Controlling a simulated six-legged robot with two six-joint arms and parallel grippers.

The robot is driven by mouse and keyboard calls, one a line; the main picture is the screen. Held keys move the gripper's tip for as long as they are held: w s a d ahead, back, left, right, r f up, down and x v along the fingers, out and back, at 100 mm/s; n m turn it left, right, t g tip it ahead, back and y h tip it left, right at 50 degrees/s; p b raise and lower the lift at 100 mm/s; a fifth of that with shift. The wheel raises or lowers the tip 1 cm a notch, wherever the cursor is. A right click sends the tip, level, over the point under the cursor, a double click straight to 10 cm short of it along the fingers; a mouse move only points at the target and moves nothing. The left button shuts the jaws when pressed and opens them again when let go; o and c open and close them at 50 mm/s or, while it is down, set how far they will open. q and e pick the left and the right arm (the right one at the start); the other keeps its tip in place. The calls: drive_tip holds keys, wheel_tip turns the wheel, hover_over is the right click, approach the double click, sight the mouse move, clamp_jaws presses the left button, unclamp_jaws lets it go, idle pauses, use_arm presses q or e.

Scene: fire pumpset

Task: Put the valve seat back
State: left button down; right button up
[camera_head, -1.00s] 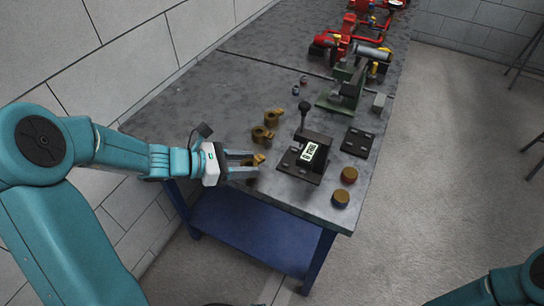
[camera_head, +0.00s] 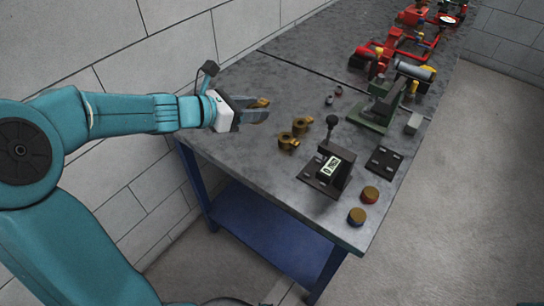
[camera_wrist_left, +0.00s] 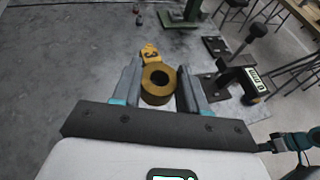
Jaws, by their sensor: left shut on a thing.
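My left gripper (camera_head: 262,109) is shut on a brass valve seat (camera_head: 262,102), near the table's wall-side edge. In the left wrist view, the round ring of the valve seat (camera_wrist_left: 158,86) sits between the two fingers of my left gripper (camera_wrist_left: 160,78). A yellow tab marked 3 sticks out beyond the ring. I cannot tell whether the seat touches the table. Two similar brass seats, a nearer one (camera_head: 288,141) and a farther one (camera_head: 302,124), stand on the table to the right of the gripper. My right gripper is out of view.
A black lever fixture with a white display (camera_head: 330,167) stands on the grey table (camera_head: 240,160). A black plate (camera_head: 385,160) and two brass-topped round pieces (camera_head: 370,194) (camera_head: 357,216) are near the right edge. A green stand (camera_head: 378,112) and red pump parts (camera_head: 400,50) are farther back.

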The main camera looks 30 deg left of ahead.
use_arm(q)
drive_tip(key=w+d+r, duration=0.1)
drive_tip(key=d+r, duration=0.2)
drive_tip(key=r, duration=0.3)
drive_tip(key=b, duration=0.5)
hover_over(266, 162)
drive_tip(key=shift+m+h, duration=0.4)
wheel_tip(266, 162, down, 15)
drive_tip(key=shift+f, duration=0.1)
wheel_tip(266, 162, down, 4)
drive_tip(key=shift+f+b, duration=0.2)
drive_tip(key=shift+b, duration=0.45)
drive_tip(key=shift+w+f, duration=0.1)
drive_tip(key=shift+f, duration=0.05)
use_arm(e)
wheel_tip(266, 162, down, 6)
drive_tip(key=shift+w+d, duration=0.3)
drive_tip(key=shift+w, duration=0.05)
use_arm(q)
drive_tip(key=shift+f, duration=0.15)
drive_tip(key=c, duration=0.6)
unclamp_jaws()
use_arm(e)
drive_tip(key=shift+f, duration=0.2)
